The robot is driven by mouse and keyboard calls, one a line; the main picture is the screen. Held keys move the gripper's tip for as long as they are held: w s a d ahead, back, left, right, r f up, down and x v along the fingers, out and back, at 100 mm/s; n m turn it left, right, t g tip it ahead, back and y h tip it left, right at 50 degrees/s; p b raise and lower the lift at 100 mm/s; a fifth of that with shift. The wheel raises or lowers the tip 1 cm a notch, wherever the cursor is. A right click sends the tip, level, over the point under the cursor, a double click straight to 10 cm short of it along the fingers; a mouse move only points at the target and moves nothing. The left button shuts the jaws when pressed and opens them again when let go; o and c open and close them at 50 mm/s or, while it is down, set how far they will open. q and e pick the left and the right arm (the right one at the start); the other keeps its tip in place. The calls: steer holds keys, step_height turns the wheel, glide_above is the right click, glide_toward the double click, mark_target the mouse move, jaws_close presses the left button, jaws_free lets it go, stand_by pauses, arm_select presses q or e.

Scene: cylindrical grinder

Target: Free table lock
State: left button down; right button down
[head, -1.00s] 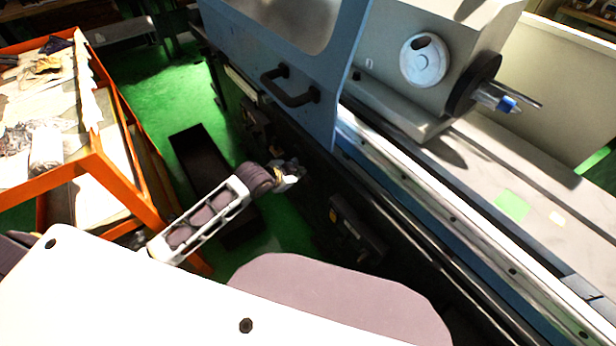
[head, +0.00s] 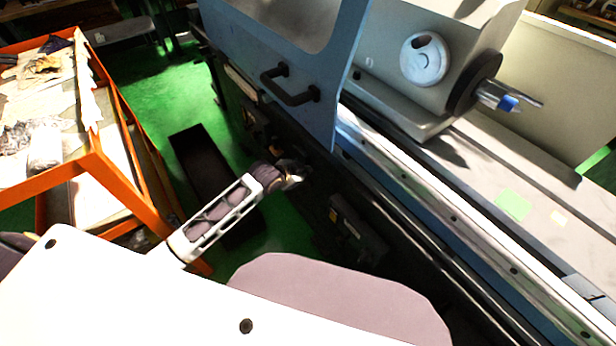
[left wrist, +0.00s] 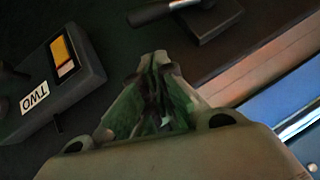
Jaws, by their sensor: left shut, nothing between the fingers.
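My left gripper (head: 303,175) is shut and empty beside the dark front of the grinder, below its blue door. In the left wrist view its fingers (left wrist: 160,62) meet at the tips. A dark box with a yellow panel and a label reading "TWO" (left wrist: 62,80) is left of the fingers there; a similar box shows in the head view (head: 357,238), below and right of the gripper. Another dark block with a grey bar-shaped lever (left wrist: 165,11) is beyond the fingertips, apart from them. I cannot tell which of these is the table lock. My right gripper is not in view.
The blue door with a black handle (head: 290,88) stands above the gripper. The grinder's pale rail (head: 440,200) runs along its front edge. An orange-framed cart (head: 130,185) stands at the left. Green floor (head: 160,95) is open between cart and machine, with a dark mat-like strip (head: 205,165).

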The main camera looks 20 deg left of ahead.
mark_target(308, 182)
arm_select(q)
steer(key=shift+x, duration=2.75)
steer(key=shift+w+a+f+b, duration=0.15)
steer(key=shift+a+f+b, duration=0.1)
steer(key=shift+f, duration=0.65)
steer(key=shift+w+a+f+b, duration=0.15)
steer(key=shift+a+f, duration=0.1)
steer(key=shift+f, duration=0.6)
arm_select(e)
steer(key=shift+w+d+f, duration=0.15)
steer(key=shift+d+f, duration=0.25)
arm_select(q)
steer(key=shift+f, duration=0.1)
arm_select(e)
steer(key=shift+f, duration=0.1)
